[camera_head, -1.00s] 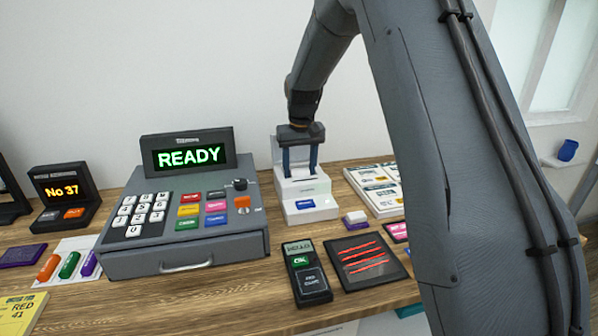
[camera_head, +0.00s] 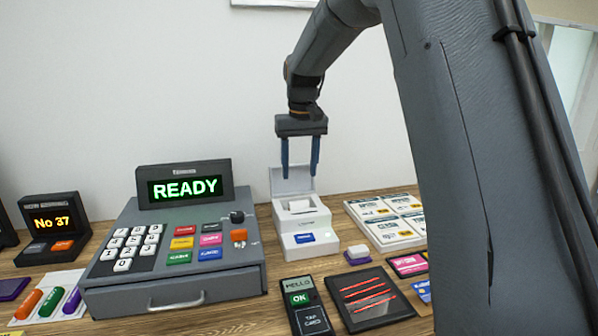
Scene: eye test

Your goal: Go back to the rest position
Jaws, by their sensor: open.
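My gripper (camera_head: 300,168) points straight down with its two blue fingers apart and nothing between them. It hangs above a small white printer (camera_head: 312,222) whose lid stands open, with a roll of white paper inside. The fingertips are close in front of the raised lid in the picture; whether they touch it I cannot tell. My arm reaches in from the upper right and covers the right part of the view.
A cash register (camera_head: 170,275) reading READY stands left of the printer. A number display (camera_head: 52,222) showing No 37 is further left. A card terminal (camera_head: 306,305), a dark pad with red lines (camera_head: 362,291) and a label sheet (camera_head: 385,240) lie nearby.

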